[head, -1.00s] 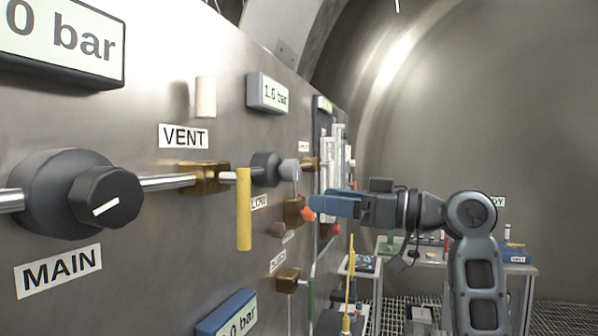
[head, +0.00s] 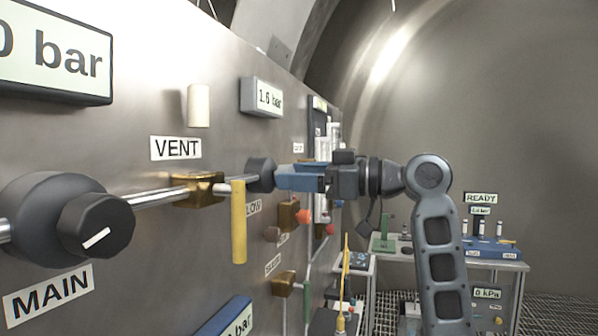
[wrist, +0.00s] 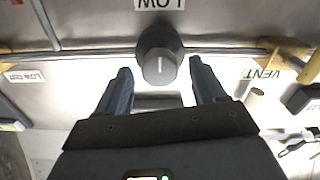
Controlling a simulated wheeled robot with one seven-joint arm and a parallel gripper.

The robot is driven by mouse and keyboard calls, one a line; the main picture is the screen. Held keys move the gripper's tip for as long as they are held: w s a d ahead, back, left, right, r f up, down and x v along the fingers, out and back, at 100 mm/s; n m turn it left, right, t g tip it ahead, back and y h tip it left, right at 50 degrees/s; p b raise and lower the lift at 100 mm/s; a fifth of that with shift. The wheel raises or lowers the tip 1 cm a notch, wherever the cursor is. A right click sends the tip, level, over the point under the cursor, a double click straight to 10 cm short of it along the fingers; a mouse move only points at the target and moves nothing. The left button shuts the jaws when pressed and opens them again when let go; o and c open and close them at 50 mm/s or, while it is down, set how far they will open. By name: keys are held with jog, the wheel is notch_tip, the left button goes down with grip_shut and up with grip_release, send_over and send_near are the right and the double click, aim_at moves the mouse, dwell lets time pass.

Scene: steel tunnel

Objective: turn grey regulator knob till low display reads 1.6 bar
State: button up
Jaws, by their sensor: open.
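The grey regulator knob (wrist: 161,68) with a white pointer line shows in the wrist view, in front of its dark round body. In the head view my gripper hides the knob, and the dark regulator body (head: 261,174) shows just left of the fingertips. The low display (head: 269,98) above it reads 1.6 bar. My gripper (head: 282,177) is open and faces the panel at the knob. In the wrist view its two blue fingers (wrist: 160,76) stand on either side of the knob, with visible gaps. The knob's pointer line is about upright there.
A yellow vent lever (head: 239,222) hangs left of the regulator. The larger MAIN knob (head: 96,226) is at the near left. Brass valves with red parts (head: 303,216) sit below my gripper. A bench (head: 490,262) stands at the back right.

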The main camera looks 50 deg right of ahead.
jog(key=shift+w, duration=0.1)
jog(key=c, duration=1.1)
jog(key=shift+o, duration=0.2)
jog(key=shift+m, duration=0.6)
jog(key=o, duration=1.1)
jog(key=shift+c, duration=0.2)
jog(key=b+v, duration=0.1)
jog(key=v, duration=0.6)
jog(key=shift+s+b, duration=0.35)
jog(key=shift+s, duration=0.05)
